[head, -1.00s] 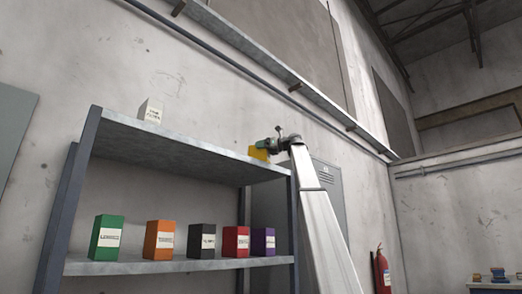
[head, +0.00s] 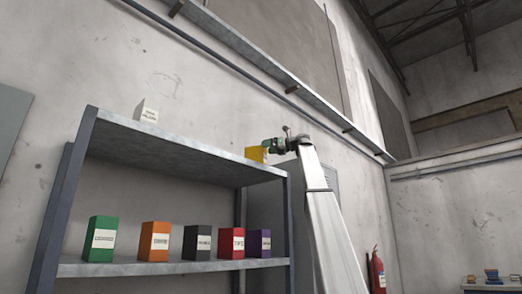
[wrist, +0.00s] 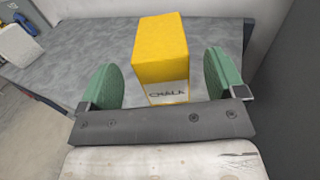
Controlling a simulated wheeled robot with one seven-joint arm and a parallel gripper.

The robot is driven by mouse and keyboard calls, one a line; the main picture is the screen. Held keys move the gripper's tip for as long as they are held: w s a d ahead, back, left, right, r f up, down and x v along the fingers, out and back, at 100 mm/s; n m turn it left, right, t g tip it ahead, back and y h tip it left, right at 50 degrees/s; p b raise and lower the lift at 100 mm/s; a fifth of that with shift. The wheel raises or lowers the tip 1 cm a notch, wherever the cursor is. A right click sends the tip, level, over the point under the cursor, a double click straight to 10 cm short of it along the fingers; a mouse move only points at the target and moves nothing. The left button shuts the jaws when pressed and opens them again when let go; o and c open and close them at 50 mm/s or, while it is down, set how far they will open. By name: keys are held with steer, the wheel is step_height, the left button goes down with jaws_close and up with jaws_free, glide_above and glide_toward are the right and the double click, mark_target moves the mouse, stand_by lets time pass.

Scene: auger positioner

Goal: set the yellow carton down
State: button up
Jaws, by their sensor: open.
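The yellow carton (wrist: 162,52), labelled CHALK, stands upright on the grey top shelf (wrist: 80,58) in the wrist view. In the head view the yellow carton (head: 254,153) is at the right end of the top shelf (head: 185,147). My gripper (wrist: 162,85) is open, with one green finger on each side of the carton's near end and a visible gap at both sides. In the head view my gripper (head: 268,147) is at the carton's right side and hides part of it.
A white carton (head: 147,111) stands at the left of the top shelf. On the lower shelf stand green (head: 101,239), orange (head: 155,241), black (head: 197,242), red (head: 231,243) and purple (head: 259,243) cartons. The top shelf between the white and yellow cartons is clear.

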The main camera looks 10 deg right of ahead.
steer(key=v, duration=0.6)
steer(key=shift+d, duration=0.15)
